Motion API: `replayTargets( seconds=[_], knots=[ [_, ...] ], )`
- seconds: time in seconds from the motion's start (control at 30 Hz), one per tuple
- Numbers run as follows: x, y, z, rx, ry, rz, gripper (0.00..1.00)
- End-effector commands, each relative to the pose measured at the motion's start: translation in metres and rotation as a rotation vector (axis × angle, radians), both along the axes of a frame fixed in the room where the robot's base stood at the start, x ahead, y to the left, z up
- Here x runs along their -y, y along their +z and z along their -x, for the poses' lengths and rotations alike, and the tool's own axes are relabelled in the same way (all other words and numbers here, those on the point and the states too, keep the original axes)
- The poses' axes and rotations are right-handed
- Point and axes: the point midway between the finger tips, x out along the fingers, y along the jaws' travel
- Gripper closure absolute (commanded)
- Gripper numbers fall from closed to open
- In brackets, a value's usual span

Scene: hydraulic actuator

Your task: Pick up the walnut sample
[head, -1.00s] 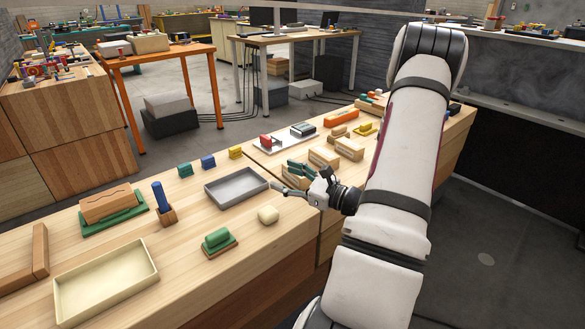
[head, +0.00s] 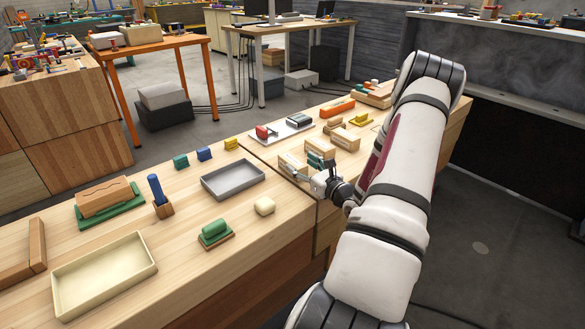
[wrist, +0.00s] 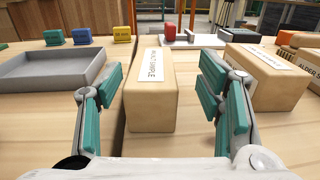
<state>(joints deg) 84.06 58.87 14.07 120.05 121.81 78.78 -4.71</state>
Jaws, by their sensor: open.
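The walnut sample is a light tan wooden block with a white label on top. In the wrist view the block (wrist: 150,100) lies lengthwise ahead, framed by my two open fingers, and its label seems to read walnut sample. My gripper (wrist: 163,66) has teal finger pads and shows clear space on both sides of the block, more on the right. In the head view my gripper (head: 309,168) is low over the bench at the near end of the block (head: 291,161), which it partly hides. I cannot tell whether the fingertips overlap the block's sides.
A similar labelled block (wrist: 265,75) lies close right, with another labelled block (wrist: 302,62) beyond. A grey tray (wrist: 50,80) lies left of the gripper. A white plate with a red item (head: 264,133) is behind. Bare bench surrounds the block's near end.

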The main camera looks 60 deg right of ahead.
Motion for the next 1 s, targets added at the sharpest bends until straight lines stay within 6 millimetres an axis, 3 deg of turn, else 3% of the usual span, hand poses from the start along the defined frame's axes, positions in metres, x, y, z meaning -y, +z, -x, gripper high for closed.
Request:
replayTargets(
  seconds=[0.4, 0.67, 0.77, 0.9, 0.93, 1.0],
  knots=[
    [0.007, 0.0, -0.047, 0.002, 0.002, 0.004, 0.39],
    [0.009, 0.001, -0.051, 0.0, 0.0, 0.001, 0.39],
    [0.009, 0.001, -0.051, 0.001, 0.0, 0.001, 0.57],
    [0.009, 0.001, -0.051, 0.001, 0.001, 0.001, 0.89],
    [0.009, 0.001, -0.051, 0.001, 0.001, 0.001, 0.94],
    [0.009, 0.001, -0.051, 0.001, 0.001, 0.003, 0.94]
  ],
)
